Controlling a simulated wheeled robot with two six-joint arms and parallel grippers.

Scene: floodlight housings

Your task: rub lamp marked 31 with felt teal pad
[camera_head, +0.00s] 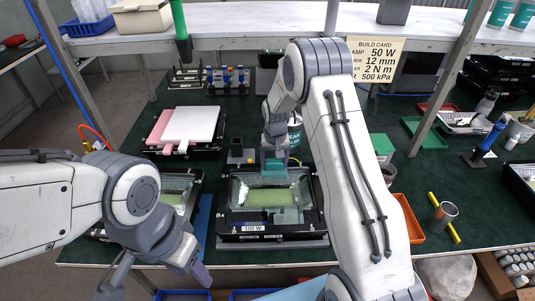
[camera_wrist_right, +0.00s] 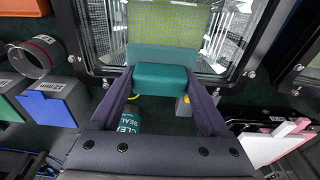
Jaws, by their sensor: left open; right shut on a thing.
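My right gripper (camera_head: 273,155) is shut on the teal felt pad (camera_head: 273,166), a block also seen between its fingers in the right wrist view (camera_wrist_right: 165,78). The pad is at the far edge of the glass of a black-framed lamp (camera_head: 240,222) in the middle of the bench. I cannot tell whether it touches the glass. This lamp has a "100 W" label and a smaller unreadable one; I cannot read 31 on it. The lamp's glass and lit yellow-green panel (camera_wrist_right: 178,22) show in the right wrist view. My left gripper (camera_head: 155,279) is open and empty at the front left.
A second lamp (camera_head: 178,186) sits left, partly behind my left arm. White and pink panels (camera_head: 190,125) lie on a rack behind it. A small grey block with a yellow part (camera_head: 240,153) stands behind the middle lamp. An orange tray (camera_head: 408,218) lies right of my right arm.

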